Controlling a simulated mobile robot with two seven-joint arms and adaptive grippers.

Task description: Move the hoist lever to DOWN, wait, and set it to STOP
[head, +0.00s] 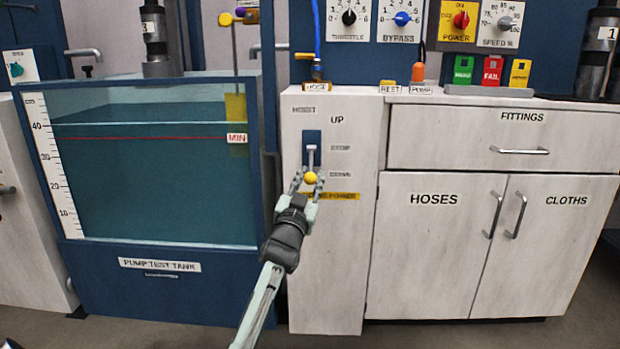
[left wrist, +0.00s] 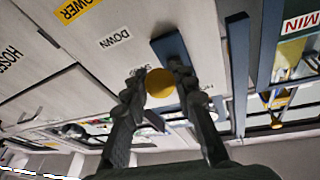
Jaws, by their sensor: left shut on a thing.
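The hoist lever's yellow knob (head: 310,178) is on a pale stem in front of the blue plate (head: 312,140) of the white hoist cabinet. In the head view the stem points down and the knob is level with the DOWN label (head: 340,174), below the STOP label (head: 340,148). My left gripper (head: 308,184) is shut on the knob. In the left wrist view, the knob (left wrist: 159,83) sits between the two dark fingertips, and the DOWN label (left wrist: 115,37) is readable.
The pump test tank (head: 150,190) stands left of the hoist cabinet, with water above its red MIN line. A hoist hook with a yellow block (head: 235,107) hangs at the tank's right end. Closed cupboards (head: 440,250) stand to the right.

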